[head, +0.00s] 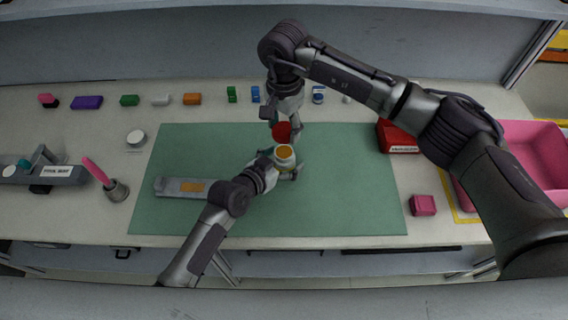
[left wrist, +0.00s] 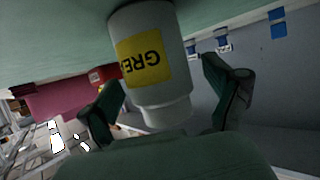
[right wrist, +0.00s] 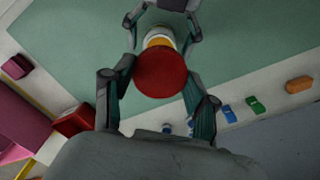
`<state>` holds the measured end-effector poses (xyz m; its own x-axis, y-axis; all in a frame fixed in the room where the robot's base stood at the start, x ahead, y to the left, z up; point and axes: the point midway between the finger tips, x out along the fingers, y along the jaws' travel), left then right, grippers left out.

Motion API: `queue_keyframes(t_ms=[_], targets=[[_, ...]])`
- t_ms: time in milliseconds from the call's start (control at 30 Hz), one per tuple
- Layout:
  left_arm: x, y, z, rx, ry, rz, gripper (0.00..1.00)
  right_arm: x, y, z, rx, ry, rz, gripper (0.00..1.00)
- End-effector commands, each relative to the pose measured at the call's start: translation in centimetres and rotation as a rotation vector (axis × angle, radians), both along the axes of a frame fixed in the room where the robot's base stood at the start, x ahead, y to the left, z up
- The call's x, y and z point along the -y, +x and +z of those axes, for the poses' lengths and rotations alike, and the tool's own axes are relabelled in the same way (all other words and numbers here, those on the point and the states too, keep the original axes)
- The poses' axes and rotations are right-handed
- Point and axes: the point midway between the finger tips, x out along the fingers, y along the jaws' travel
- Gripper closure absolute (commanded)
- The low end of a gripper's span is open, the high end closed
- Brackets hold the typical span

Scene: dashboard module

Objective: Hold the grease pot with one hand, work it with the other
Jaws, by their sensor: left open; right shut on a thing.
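The white grease pot (head: 285,163) stands upright on the green mat, open at the top with orange showing inside. Its yellow label shows in the left wrist view (left wrist: 150,62). My left gripper (head: 283,168) is open, with its fingers on either side of the pot. My right gripper (head: 284,131) is shut on the red lid (head: 281,132), which is off the pot and just behind its mouth in the head view. In the right wrist view the lid (right wrist: 161,73) hides part of the pot (right wrist: 158,36).
A grey tray with an orange label (head: 172,187) lies on the mat (head: 345,200). A pink-handled brush in a metal cup (head: 117,191) stands left. A red box (head: 398,137), pink cube (head: 423,205) and pink bin (head: 537,150) are right. Small coloured blocks line the back.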

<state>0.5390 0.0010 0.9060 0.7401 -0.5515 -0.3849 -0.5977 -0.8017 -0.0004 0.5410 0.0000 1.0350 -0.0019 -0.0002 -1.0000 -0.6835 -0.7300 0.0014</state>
Motion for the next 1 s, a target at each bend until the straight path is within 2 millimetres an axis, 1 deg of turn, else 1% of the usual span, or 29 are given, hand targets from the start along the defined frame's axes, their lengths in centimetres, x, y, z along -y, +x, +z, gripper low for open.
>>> queue_keyframes(t_ms=[233,467,500,567,600,667,700,767,800,867,933,1000], targets=[[0.0,0.0,0.0,0.001,-0.001,0.0,0.1,0.0,0.0,0.0,0.0,0.0,0.0,0.59],[0.0,0.0,0.0,0.001,-0.001,0.0,0.48,0.0,0.0,0.0,0.0,0.0,0.0,0.59],[0.0,0.0,0.0,0.001,-0.001,0.0,0.55,0.0,0.0,0.0,0.0,0.0,0.0,0.59],[0.0,0.0,0.0,0.001,-0.001,0.0,0.65,0.0,0.0,0.0,0.0,0.0,0.0,0.59],[0.0,0.0,0.0,0.001,-0.001,0.0,0.72,0.0,0.0,0.0,0.0,0.0,0.0,0.59],[0.0,0.0,0.0,0.001,-0.001,0.0,0.82,0.0,0.0,0.0,0.0,0.0,0.0,0.59],[0.0,0.0,0.0,0.001,-0.001,0.0,0.88,0.0,0.0,0.0,0.0,0.0,0.0,0.59],[0.0,0.0,0.0,0.001,-0.001,0.0,0.98,0.0,0.0,0.0,0.0,0.0,0.0,0.59],[0.0,0.0,0.0,0.001,-0.001,0.0,1.0,0.0,0.0,0.0,0.0,0.0,0.0,0.59],[0.0,0.0,0.0,0.001,-0.001,0.0,1.0,0.0,0.0,-0.1,-0.001,-0.001,0.0,0.59],[0.0,0.0,0.0,0.001,-0.001,0.0,1.0,0.0,0.0,-0.8,-0.002,-0.001,-0.001,0.59],[0.0,0.0,0.0,0.001,-0.001,0.0,1.0,0.0,-0.1,-2.0,-0.003,-0.002,-0.001,0.59]])
